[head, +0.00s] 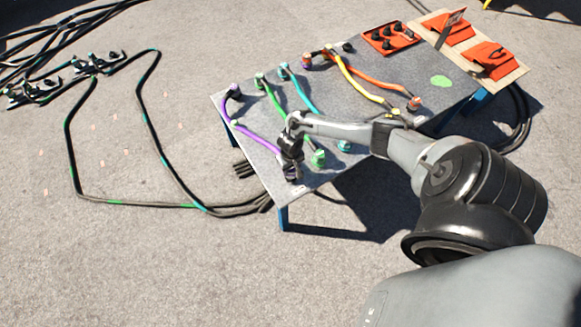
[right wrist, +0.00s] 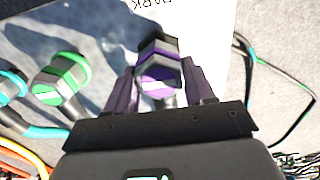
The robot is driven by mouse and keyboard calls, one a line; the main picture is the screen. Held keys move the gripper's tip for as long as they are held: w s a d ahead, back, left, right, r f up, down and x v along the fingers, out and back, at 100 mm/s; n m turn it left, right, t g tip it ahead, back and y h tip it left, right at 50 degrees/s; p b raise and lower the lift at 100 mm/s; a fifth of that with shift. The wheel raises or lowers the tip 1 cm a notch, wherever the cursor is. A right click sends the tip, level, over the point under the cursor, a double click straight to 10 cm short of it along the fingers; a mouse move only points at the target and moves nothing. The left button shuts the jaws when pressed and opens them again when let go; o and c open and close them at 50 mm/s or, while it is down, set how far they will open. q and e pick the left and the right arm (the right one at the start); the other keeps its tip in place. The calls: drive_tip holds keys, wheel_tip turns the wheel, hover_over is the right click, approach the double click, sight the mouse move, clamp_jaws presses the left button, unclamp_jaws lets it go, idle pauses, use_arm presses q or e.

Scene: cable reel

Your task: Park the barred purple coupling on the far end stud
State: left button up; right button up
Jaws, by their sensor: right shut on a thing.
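My right gripper (head: 291,160) is over the near corner of the grey table, pointing down. The right wrist view shows its two fingers (right wrist: 160,88) shut on the purple coupling (right wrist: 157,76), one on each side. The coupling has a dark line across its purple face and a dark grey body. A black part lies just beyond it; I cannot tell whether this is the stud or the coupling's own end, nor whether the coupling is seated. The purple cable (head: 258,138) runs from the table's left side toward the gripper. My left gripper is not in view.
A green coupling (right wrist: 60,80) stands close to the left of the held one, with a cyan one (right wrist: 10,88) beyond. Yellow (head: 360,85) and orange cables (head: 380,84) cross the table (head: 330,150). An orange tray (head: 392,38) sits at the back. Black cables lie on the ground.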

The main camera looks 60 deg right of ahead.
drive_tip(key=shift+f, duration=0.1)
drive_tip(key=shift+f, duration=0.35)
drive_tip(key=o, duration=1.2)
drive_tip(key=shift+o, duration=0.2)
